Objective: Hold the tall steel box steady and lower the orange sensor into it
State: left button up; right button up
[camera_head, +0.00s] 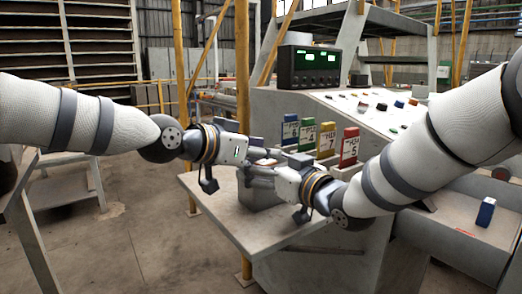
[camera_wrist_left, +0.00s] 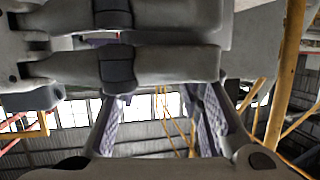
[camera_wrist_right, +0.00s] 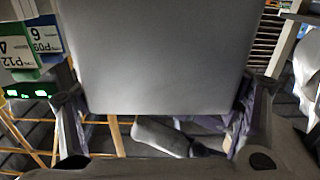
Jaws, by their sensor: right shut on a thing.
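The tall steel box is a plain grey block (camera_head: 262,192) on the table below my two grippers. Its flat grey face (camera_wrist_right: 155,55) fills the upper middle of the right wrist view, between the fingers. My right gripper (camera_head: 262,170) comes in from the right and is shut on the box near its top. My left gripper (camera_head: 256,148) comes in from the left, close to the box top and the right gripper. In the left wrist view its fingers (camera_wrist_left: 160,105) stand apart with nothing visible between them. I cannot make out the orange sensor in any view.
The table (camera_head: 215,203) is clear at its front left. Behind the grippers stand blue, green, yellow and red numbered cards, the red card (camera_head: 349,147) rightmost. A control console (camera_head: 390,125) with buttons and a display (camera_head: 308,67) rises behind. A blue block (camera_head: 485,212) sits far right.

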pick_arm(q)
notch_tip(320, 180, up, 10)
jog(key=shift+a+r, duration=0.2)
pick_arm(e)
jog(key=shift+w, duration=0.1)
dwell(0.4)
jog(key=o, duration=1.4)
jog(key=shift+r, duration=0.1)
pick_arm(q)
jog(key=shift+w, duration=0.1)
